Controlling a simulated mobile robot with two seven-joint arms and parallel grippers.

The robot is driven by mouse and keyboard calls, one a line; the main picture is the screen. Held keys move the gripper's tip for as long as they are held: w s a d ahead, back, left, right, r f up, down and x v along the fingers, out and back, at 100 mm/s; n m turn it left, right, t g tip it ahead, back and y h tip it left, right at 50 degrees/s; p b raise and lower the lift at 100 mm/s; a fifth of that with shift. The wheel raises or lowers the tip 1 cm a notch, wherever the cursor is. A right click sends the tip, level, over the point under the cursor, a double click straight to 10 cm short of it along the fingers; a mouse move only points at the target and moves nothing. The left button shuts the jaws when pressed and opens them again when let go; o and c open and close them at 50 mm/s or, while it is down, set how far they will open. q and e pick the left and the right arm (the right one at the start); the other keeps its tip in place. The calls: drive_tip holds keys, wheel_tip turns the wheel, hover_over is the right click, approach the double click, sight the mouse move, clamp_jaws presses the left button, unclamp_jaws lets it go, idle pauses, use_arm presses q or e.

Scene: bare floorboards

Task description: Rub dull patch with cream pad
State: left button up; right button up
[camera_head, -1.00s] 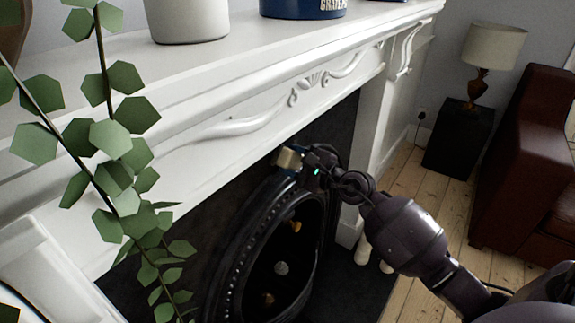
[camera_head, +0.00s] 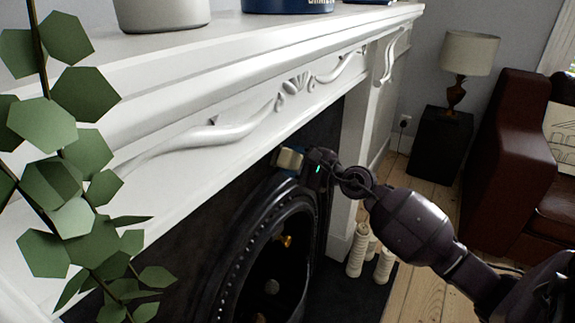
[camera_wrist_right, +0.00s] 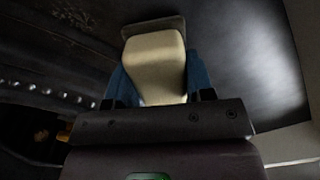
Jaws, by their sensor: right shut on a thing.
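The cream pad (camera_head: 289,159) is held in my right gripper (camera_head: 304,166), against or very close to the dark metal fireplace front below the white mantel. In the right wrist view the cream pad (camera_wrist_right: 154,62) sits between the blue fingers of my right gripper (camera_wrist_right: 150,85), with a grey-brown edge at its far end. A paler, hazy grey patch (camera_wrist_right: 235,50) shows on the dark metal right of the pad; it may be the dull patch. I cannot tell whether the pad touches the metal. My left gripper is not in view.
The white mantel (camera_head: 225,75) overhangs the fireplace, with a pale pot (camera_head: 162,14) and a blue tin (camera_head: 287,4) on top. A leafy plant (camera_head: 60,150) fills the left foreground. Cream candles (camera_head: 358,250) stand on the dark hearth. A brown sofa (camera_head: 510,150) is at right.

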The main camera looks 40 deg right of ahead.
drive_tip(key=shift+w+d+f+b, duration=0.2)
drive_tip(key=shift+w+d+b, duration=0.1)
drive_tip(key=shift+d+b, duration=0.4)
drive_tip(key=shift+w+d+b, duration=0.25)
drive_tip(key=shift+d+b, duration=0.1)
drive_tip(key=shift+d, duration=0.35)
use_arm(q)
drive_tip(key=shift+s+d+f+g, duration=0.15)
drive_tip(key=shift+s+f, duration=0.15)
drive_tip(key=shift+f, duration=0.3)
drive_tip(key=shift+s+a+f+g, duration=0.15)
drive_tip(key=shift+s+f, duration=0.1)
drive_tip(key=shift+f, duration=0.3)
use_arm(e)
drive_tip(key=shift+d+r, duration=0.2)
drive_tip(key=shift+r, duration=0.1)
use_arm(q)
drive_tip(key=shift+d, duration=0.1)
